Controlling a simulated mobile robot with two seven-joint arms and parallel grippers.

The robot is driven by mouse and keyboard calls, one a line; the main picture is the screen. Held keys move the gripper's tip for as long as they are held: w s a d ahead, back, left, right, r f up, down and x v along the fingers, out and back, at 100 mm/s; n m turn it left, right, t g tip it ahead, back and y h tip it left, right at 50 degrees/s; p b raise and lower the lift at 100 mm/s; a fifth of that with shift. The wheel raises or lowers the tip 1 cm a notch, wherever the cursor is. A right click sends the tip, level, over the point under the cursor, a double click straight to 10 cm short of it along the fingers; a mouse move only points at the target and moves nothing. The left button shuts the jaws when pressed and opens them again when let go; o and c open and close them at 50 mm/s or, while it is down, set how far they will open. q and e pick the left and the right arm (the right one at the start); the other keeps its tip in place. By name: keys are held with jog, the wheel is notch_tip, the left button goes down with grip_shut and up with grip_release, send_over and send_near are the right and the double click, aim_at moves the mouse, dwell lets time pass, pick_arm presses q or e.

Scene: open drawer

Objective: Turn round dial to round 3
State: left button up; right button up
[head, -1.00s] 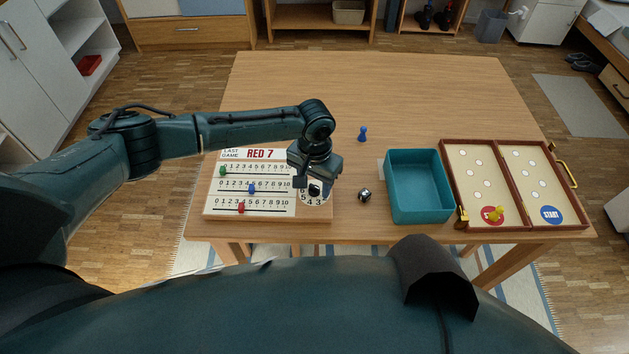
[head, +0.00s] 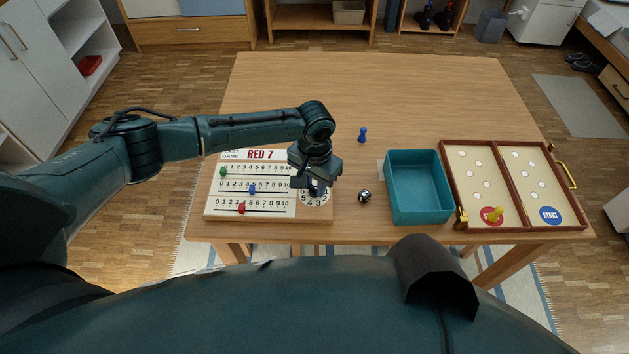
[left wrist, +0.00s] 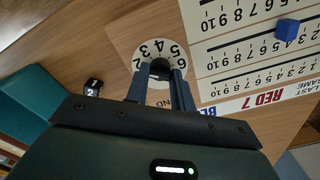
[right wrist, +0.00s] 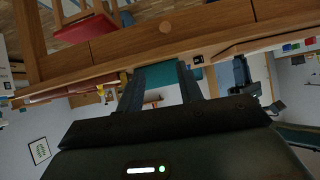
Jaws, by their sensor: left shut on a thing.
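The round dial (head: 313,198) is a pale disc with dark digits at the right end of the wooden scoreboard (head: 265,218). In the left wrist view the dial (left wrist: 150,50) shows digits around a dark knob (left wrist: 160,68). My left gripper (head: 316,188) is over the dial, its two fingers (left wrist: 159,75) on either side of the knob and shut on it. The fingers hide part of the dial, and I cannot tell which digit is set.
A dark die (head: 364,196) lies just right of the scoreboard, with a blue pawn (head: 363,134) behind it. A teal bin (head: 418,219) and an open game box (head: 520,226) with a yellow pawn (head: 496,213) stand farther right. The table's back (head: 370,85) is clear.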

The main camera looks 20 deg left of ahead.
aim_at(315, 187)
pick_arm(q)
jog(key=m+p, duration=0.2)
jog(key=m, duration=0.1)
jog(key=shift+r+m, duration=0.15)
jog(key=shift+m, duration=0.15)
jog(key=shift+m+p, duration=0.45)
jog(key=shift+m, duration=1.25)
jog(key=o, duration=1)
notch_tip(315, 187, up, 13)
